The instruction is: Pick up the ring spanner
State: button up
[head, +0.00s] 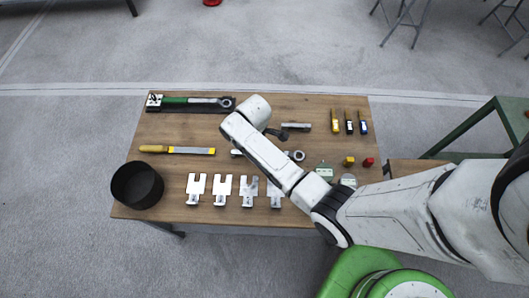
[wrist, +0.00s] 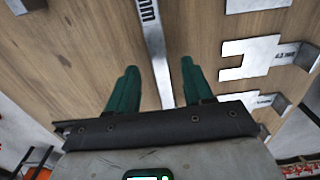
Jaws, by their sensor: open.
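The ring spanner lies on the wooden table (head: 275,108) under my arm in the head view. One ring end (head: 299,155) shows to the right of the arm, and the middle is hidden. In the wrist view, a flat silver shank with dark lettering, seemingly the spanner's (wrist: 153,40), runs between and beyond the two green fingers. My gripper (wrist: 159,73) is open, its fingers apart on either side of the shank with gaps to both. Its exact height above the table is hard to tell. The head view largely hides the fingers behind the arm.
Several silver slotted plates (head: 222,188) lie along the front edge; some show close to the right in the wrist view (wrist: 268,58). A yellow-handled file (head: 190,150), black bin (head: 137,186) and green-handled tool (head: 190,101) are left.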

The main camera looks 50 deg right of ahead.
jog(key=shift+f, duration=0.9)
grip_shut()
